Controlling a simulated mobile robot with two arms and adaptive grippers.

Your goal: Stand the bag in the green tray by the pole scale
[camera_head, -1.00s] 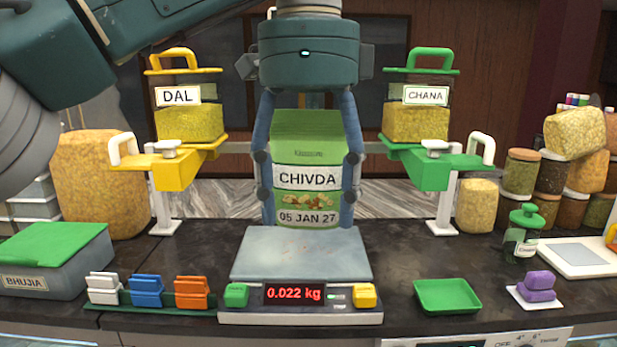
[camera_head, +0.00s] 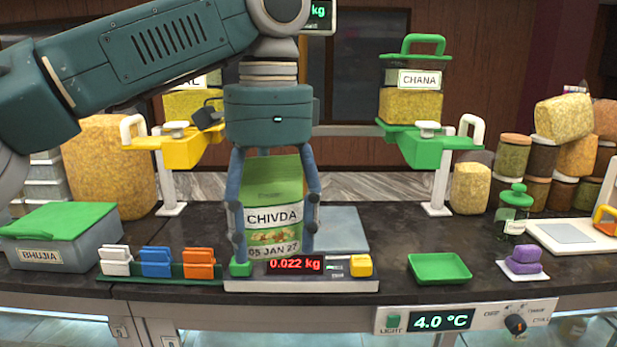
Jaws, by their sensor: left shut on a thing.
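The green bag labelled CHIVDA (camera_head: 273,195) is upright and tilted slightly, held between the fingers of my left gripper (camera_head: 273,215). It is in front of the pole scale's plate (camera_head: 343,230) and hides the plate's left part. Whether its bottom touches the scale is hidden. The pole scale's display (camera_head: 295,265) reads 0.022 kg; a second display (camera_head: 319,12) shows at the top. The small green tray (camera_head: 440,268) lies empty on the counter right of the scale. My right gripper is not in view.
Yellow (camera_head: 175,150) and green (camera_head: 428,145) brackets carry the DAL and CHANA (camera_head: 411,95) jars. Coloured clips (camera_head: 156,262) sit left of the scale, purple blocks (camera_head: 524,260) right of the tray. A grey BHUJIA box (camera_head: 60,237) stands far left. Dark counter around the tray is clear.

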